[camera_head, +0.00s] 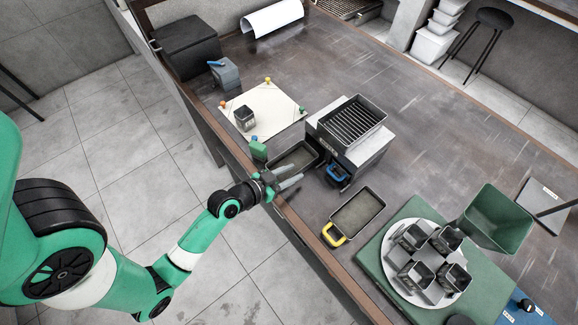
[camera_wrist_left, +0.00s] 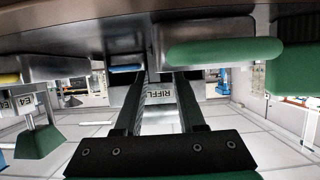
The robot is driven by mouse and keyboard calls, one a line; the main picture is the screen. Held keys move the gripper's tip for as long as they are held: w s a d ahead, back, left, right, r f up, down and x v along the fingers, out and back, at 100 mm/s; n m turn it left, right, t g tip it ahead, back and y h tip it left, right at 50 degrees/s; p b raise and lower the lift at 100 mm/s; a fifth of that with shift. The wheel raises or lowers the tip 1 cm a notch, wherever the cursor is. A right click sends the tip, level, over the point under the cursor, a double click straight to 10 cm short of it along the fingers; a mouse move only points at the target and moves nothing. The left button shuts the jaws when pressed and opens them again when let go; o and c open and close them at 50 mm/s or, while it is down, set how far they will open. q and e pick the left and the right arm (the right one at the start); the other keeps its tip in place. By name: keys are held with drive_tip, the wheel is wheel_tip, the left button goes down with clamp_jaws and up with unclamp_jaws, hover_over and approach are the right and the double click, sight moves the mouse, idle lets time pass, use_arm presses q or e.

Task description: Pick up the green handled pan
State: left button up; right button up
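The green handled pan is a dark shallow rectangular pan (camera_head: 296,157) with a green handle (camera_head: 258,150). It lies near the table's front edge, left of the riffle splitter (camera_head: 350,135). My left gripper (camera_head: 293,174) is open and empty, just in front of the pan's near side and to the right of its handle. In the left wrist view my two fingers (camera_wrist_left: 160,82) are spread apart, with the splitter's labelled face beyond them. A green handle (camera_wrist_left: 225,53) shows to the right of the fingers, apart from them. My right gripper is not in view.
A blue handled pan (camera_head: 337,174) sits at the splitter's base. A yellow handled pan (camera_head: 357,212) lies to its right. A white round tray (camera_head: 392,272) holds several dark cups, beside a green bin (camera_head: 497,217). A white sheet (camera_head: 275,100) carries one cup. The table's wooden edge (camera_head: 297,228) runs close to my arm.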

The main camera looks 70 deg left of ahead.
sight(303, 168)
use_arm(q)
drive_tip(key=x, duration=0.5)
drive_tip(key=shift+w+r+b, duration=0.1)
drive_tip(key=shift+w+b, duration=0.05)
drive_tip(key=shift+b, duration=0.25)
clamp_jaws()
idle(0.9)
